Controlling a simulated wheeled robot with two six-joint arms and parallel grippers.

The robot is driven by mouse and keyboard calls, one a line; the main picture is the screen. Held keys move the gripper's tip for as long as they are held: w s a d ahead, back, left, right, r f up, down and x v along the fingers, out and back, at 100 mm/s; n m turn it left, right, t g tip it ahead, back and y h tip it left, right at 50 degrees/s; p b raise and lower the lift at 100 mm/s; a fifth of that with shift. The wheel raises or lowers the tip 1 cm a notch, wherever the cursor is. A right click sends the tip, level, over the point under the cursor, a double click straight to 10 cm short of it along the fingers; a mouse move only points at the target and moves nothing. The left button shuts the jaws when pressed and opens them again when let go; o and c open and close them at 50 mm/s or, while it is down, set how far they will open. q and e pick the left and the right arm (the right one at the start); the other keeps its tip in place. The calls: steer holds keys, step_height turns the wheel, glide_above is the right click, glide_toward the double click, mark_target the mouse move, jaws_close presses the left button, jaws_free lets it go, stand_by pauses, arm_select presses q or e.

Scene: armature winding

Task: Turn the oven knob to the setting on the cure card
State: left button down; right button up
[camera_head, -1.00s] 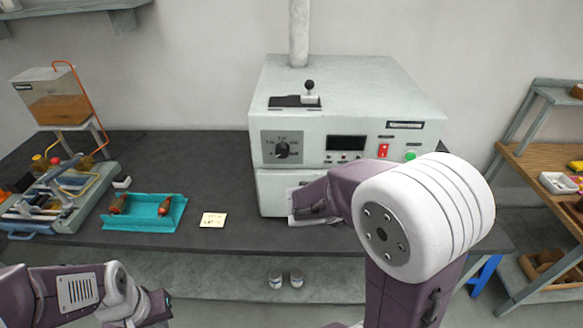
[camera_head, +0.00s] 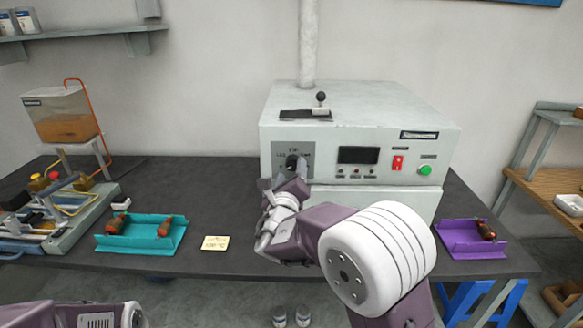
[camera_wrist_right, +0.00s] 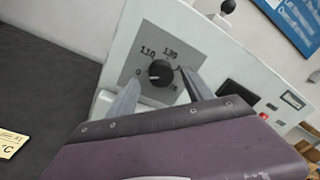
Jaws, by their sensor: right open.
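The oven (camera_head: 350,105) is a pale box on the dark bench. Its black knob (camera_head: 292,162) sits on a grey dial plate at the front left; in the right wrist view the knob (camera_wrist_right: 160,73) shows with markings such as 0, 110 and 130 around it. My right gripper (camera_head: 288,182) is open in front of the dial; in the right wrist view its fingers (camera_wrist_right: 158,88) stand apart on either side of the knob. I cannot tell whether they touch it. The cure card (camera_head: 215,242) lies on the bench, its writing too small to read. My left gripper is out of view.
A teal tray (camera_head: 140,247) with red-brown parts lies left of the card. A purple tray (camera_head: 462,250) stands right of the oven. A display, a red switch (camera_head: 397,163) and a green button (camera_head: 425,170) are on the oven front. A lever stands on top.

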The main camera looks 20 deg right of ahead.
mark_target(293, 163)
steer(key=shift+x, duration=1.2)
steer(key=shift+d, duration=0.1)
steer(key=shift+s, duration=0.1)
